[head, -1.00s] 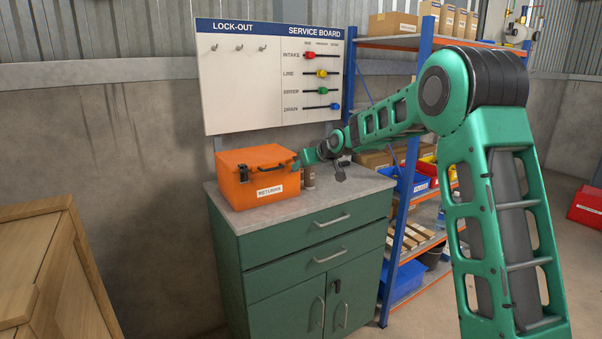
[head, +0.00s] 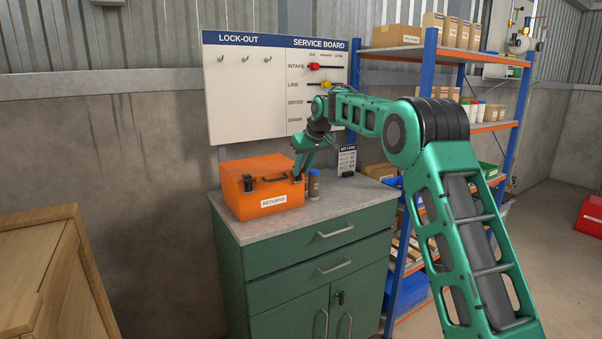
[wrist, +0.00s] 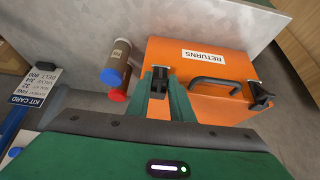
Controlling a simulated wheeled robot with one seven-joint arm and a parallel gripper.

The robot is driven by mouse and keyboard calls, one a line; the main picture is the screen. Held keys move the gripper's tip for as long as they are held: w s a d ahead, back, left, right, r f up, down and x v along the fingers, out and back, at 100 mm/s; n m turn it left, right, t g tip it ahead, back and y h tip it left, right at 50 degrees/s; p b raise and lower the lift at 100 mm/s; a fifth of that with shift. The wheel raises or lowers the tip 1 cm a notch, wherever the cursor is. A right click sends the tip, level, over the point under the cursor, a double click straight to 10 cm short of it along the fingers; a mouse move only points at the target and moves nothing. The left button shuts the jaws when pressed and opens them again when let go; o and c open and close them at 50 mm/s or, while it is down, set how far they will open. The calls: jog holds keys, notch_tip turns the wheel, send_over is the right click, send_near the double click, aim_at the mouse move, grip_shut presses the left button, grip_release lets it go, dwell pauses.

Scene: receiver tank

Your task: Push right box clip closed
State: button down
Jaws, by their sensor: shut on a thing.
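The orange box (head: 262,202) labelled RETURNS sits on the cabinet top with its lid down; it also shows in the wrist view (wrist: 200,60). It has a black handle (wrist: 215,84) and a dark left clip (head: 247,183), seen on the right in the wrist view (wrist: 262,99). My gripper (head: 299,174) is at the box's right front corner, pointing down. In the wrist view its fingers (wrist: 159,82) are closed around a small dark part there, which looks like the right clip. The fingers mostly hide it, so its angle cannot be told.
A brown bottle with a blue cap (head: 314,185) stands close to the right of the box. A red round thing (wrist: 118,95) shows beside it in the wrist view. A kit card (head: 347,161) stands behind. The counter's front strip (head: 330,205) is clear.

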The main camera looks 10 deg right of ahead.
jog(key=shift+w, duration=0.1)
dwell(0.4)
jog(key=c, duration=1.6)
grip_release()
jog(key=shift+o, duration=0.2)
jog(key=v, duration=1)
jog(key=shift+r, duration=0.3)
